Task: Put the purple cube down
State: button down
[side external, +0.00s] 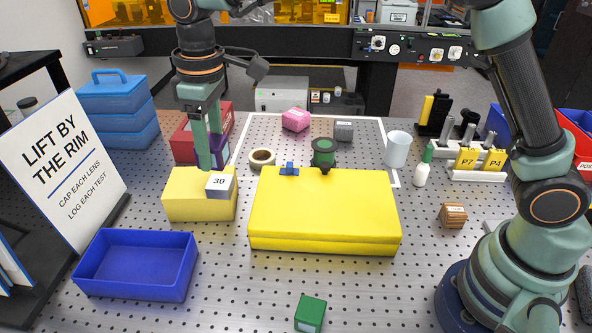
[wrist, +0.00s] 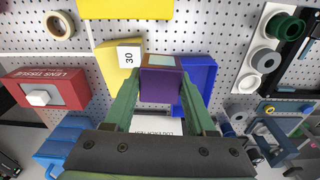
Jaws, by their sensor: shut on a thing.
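The purple cube (wrist: 161,86) is between the two fingers of my gripper (wrist: 158,92) in the wrist view, with a paler top face showing. In the side external view my gripper (side external: 209,160) points down just behind the yellow block (side external: 190,196), and a narrow strip of the purple cube (side external: 217,142) shows beside a finger; the rest is hidden. My gripper is shut on the cube. The cube appears held above the table; its exact height is unclear.
A block marked 30 (side external: 220,185) is at the yellow block. A red box (side external: 190,140) stands behind my gripper. A blue tray (side external: 84,279) is at front left, and a large yellow case (side external: 324,213) lies to the right. A white-outlined area (side external: 262,130) at the back has bare table.

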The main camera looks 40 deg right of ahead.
jog(key=s+a, duration=0.8)
jog(key=s, duration=0.1)
send_over(222, 293)
notch_tip(222, 293, down, 16)
jog(key=shift+d+r, duration=0.1)
jog(key=shift+r, duration=0.15)
jog(key=shift+f, duration=2.45)
jog(key=shift+f, duration=0.1)
jog(key=shift+c, duration=1.1)
grip_release()
